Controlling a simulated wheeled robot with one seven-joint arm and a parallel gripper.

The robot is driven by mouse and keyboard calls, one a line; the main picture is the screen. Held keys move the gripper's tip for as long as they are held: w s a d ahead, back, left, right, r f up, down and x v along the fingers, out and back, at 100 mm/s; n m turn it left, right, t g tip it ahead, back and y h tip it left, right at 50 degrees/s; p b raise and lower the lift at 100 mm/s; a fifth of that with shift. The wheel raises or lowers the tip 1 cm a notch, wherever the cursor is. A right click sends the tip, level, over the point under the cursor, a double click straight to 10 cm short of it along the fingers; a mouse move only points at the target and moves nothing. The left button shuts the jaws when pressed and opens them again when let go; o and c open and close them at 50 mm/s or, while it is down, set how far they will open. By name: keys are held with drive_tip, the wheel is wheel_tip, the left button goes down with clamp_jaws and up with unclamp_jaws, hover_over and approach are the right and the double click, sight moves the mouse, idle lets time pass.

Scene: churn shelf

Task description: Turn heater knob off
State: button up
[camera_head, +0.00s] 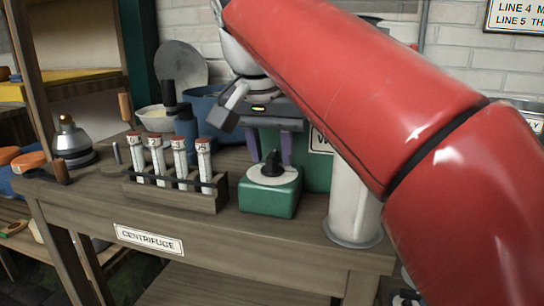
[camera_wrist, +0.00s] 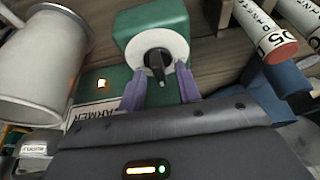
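The heater knob is a black pointer knob (camera_head: 272,163) on a white round dial, on top of a small green box (camera_head: 268,199) on the bench. In the wrist view the knob (camera_wrist: 158,62) stands upright in the picture, just past the fingertips and between their lines. My gripper (camera_head: 271,157) has two purple fingers, which also show in the wrist view (camera_wrist: 159,78). They are spread apart, pointing at the dial, with nothing held between them. I cannot tell whether a fingertip touches the dial. A green panel (camera_wrist: 103,90) with part of a WARMER label shows a lit orange lamp.
A wooden rack (camera_head: 176,195) with several white, red-capped tubes stands left of the box. A pale metal cylinder (camera_head: 352,215) stands close on its right, partly behind my red arm. A bottle (camera_head: 71,140) and bowls (camera_head: 157,119) are farther left. The bench front edge is clear.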

drive_tip(key=shift+w+f, duration=0.1)
drive_tip(key=shift+f, duration=0.1)
drive_tip(key=shift+c, duration=0.2)
clamp_jaws()
drive_tip(key=shift+n, duration=0.3)
drive_tip(key=n+y+p, duration=0.1)
drive_tip(key=n+y, duration=0.1)
drive_tip(key=n, duration=0.2)
drive_tip(key=shift+d+r+p, duration=0.1)
drive_tip(key=shift+d+p, duration=0.05)
drive_tip(key=shift+p, duration=0.25)
drive_tip(key=shift+n+y+p, duration=0.75)
drive_tip(key=shift+n+y, duration=0.05)
drive_tip(key=shift+n, duration=1.4)
